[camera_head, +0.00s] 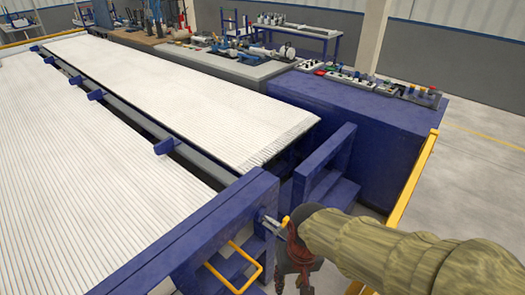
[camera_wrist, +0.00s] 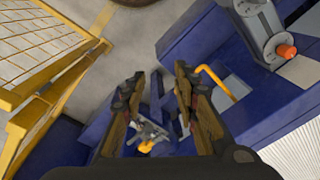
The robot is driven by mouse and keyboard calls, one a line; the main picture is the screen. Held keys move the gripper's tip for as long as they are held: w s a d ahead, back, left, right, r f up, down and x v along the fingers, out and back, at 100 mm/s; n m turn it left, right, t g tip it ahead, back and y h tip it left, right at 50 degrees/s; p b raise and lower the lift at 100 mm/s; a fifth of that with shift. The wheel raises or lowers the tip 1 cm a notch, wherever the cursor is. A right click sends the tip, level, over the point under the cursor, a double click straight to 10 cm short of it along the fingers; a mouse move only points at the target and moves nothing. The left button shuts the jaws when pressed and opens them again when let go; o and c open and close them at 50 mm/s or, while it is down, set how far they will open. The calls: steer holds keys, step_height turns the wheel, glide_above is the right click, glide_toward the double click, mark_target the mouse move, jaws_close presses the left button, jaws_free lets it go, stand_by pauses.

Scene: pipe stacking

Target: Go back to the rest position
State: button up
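My gripper (camera_wrist: 158,76) shows in the wrist view with its two brown and dark fingers spread apart. I see nothing clasped between the fingertips. A small metallic piece with an orange-yellow end (camera_wrist: 147,144) shows in the gap, lower down; I cannot tell its distance. In the head view my gripper (camera_head: 297,248) is at the lower middle, beside the blue frame, at the end of my khaki-sleeved arm. Its fingertips are hard to make out there. White pipes (camera_head: 165,90) lie in two wide, packed layers at the left and centre.
A blue frame (camera_head: 215,225) with a yellow handle (camera_head: 259,272) stands close left of my gripper. Blue steps (camera_head: 325,187) lie behind it. A yellow rail (camera_head: 410,185) runs along the right. A long blue bench (camera_head: 355,125) carries control panels. Open floor (camera_head: 485,165) lies beyond the rail.

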steer(key=s+d+r+t, duration=0.2)
steer(key=d+r, duration=0.4)
steer(key=r, duration=0.1)
steer(key=s+d+r+m+t, duration=0.1)
steer(key=s+d+r+t, duration=0.1)
steer(key=d+r, duration=0.4)
step_height(320, 180, up, 2)
steer(key=shift+s+r+t+h, duration=0.2)
steer(key=shift+s+t+h, duration=0.1)
steer(key=shift+t+h, duration=0.15)
